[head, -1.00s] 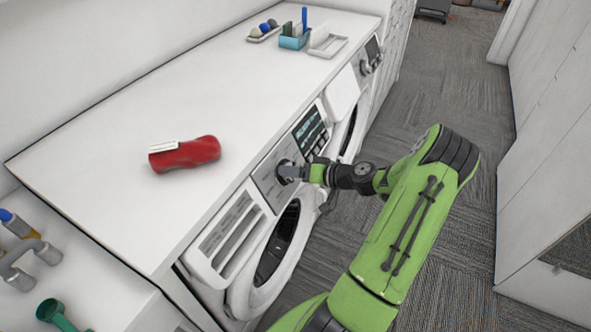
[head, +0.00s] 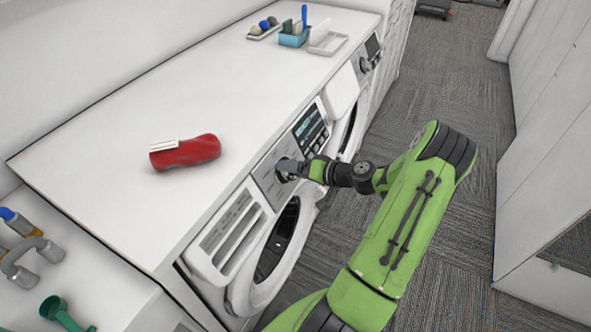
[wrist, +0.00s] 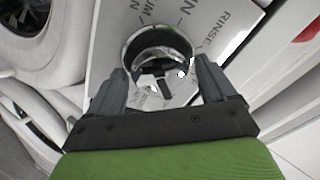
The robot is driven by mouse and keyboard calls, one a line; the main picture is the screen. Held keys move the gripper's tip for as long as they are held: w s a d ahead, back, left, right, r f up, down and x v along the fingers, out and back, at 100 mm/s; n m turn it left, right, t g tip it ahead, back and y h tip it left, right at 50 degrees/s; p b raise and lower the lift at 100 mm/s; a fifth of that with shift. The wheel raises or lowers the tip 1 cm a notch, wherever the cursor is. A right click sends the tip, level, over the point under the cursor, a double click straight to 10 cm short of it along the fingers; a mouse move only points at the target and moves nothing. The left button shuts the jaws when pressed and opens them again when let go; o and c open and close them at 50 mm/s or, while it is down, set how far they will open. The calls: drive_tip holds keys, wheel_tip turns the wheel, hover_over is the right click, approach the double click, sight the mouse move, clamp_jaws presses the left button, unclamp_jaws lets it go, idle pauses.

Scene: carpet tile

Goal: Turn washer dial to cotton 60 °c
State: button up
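The washer dial (wrist: 158,45) is a round knob with a shiny rim on the nearer washer's control panel (head: 268,181). Printed labels surround it, "RINSE" and partly cut-off words among them; I cannot read which setting it points to. My gripper (wrist: 160,68) has one grey finger on each side of the dial, very close to its rim. I cannot tell whether both fingers press on it. In the head view my gripper (head: 288,168) is at the panel and hides most of the dial.
A dark display (head: 309,128) is beside the dial. The washer's round door (head: 275,245) is below. A red bottle-like object (head: 186,153) lies on the white countertop (head: 190,105). A second machine stands farther back. Carpeted floor (head: 440,90) is clear to the right.

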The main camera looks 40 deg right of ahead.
drive_tip(key=shift+o, duration=0.2)
drive_tip(key=p+v, duration=0.1)
drive_tip(key=v, duration=1.5)
drive_tip(key=shift+w, duration=0.15)
